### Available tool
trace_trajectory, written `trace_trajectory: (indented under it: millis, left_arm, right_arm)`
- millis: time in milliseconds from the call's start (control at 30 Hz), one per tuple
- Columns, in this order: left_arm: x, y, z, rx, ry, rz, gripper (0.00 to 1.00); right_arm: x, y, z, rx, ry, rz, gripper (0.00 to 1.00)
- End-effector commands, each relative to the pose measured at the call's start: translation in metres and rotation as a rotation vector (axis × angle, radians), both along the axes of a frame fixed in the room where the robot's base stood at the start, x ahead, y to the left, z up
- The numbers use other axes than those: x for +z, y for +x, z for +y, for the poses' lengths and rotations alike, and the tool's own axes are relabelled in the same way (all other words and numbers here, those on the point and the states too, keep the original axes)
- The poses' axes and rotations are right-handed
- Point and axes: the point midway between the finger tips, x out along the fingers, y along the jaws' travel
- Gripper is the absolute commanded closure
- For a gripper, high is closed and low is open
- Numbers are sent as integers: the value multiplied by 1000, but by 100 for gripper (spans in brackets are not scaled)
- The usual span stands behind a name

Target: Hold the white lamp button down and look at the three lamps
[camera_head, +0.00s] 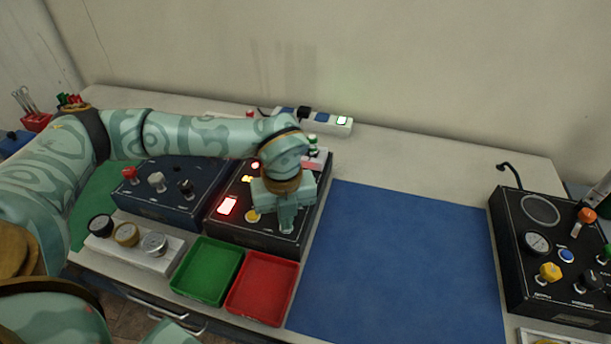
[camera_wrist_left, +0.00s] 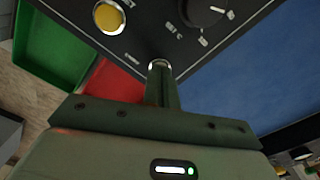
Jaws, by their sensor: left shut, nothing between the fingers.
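My left gripper (camera_head: 286,226) is shut and empty, pointing down at the front right of a black control box (camera_head: 226,232). In the left wrist view its fingertips (camera_wrist_left: 160,76) are at a small round button with a pale ring (camera_wrist_left: 160,63), apparently the white lamp button. The fingers cover most of it, so I cannot tell how far it is pressed. On the box, a small red lamp (camera_head: 255,165) and an amber lamp (camera_head: 248,179) glow. A third lamp is not clear; my wrist hides part of the panel. A bright red rectangular light (camera_head: 227,206) is lit.
A yellow button (camera_wrist_left: 109,17) and a black knob (camera_wrist_left: 203,10) flank the fingertips. Green (camera_head: 206,271) and red (camera_head: 262,288) trays stand in front. A blue box (camera_head: 175,193) stands left. A clear blue mat (camera_head: 400,260) lies right, then another black box (camera_head: 545,255).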

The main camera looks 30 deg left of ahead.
Motion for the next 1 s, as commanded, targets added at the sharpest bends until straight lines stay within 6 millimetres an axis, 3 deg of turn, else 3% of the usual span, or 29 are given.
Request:
trace_trajectory:
  millis: [733,1000]
  left_arm:
    - [66,0,0,0,0,-3,100]
    - [70,0,0,0,0,0,100]
  right_arm:
    - [55,14,1,-1,2,-33,64]
    - [58,14,1,-1,1,-34,64]
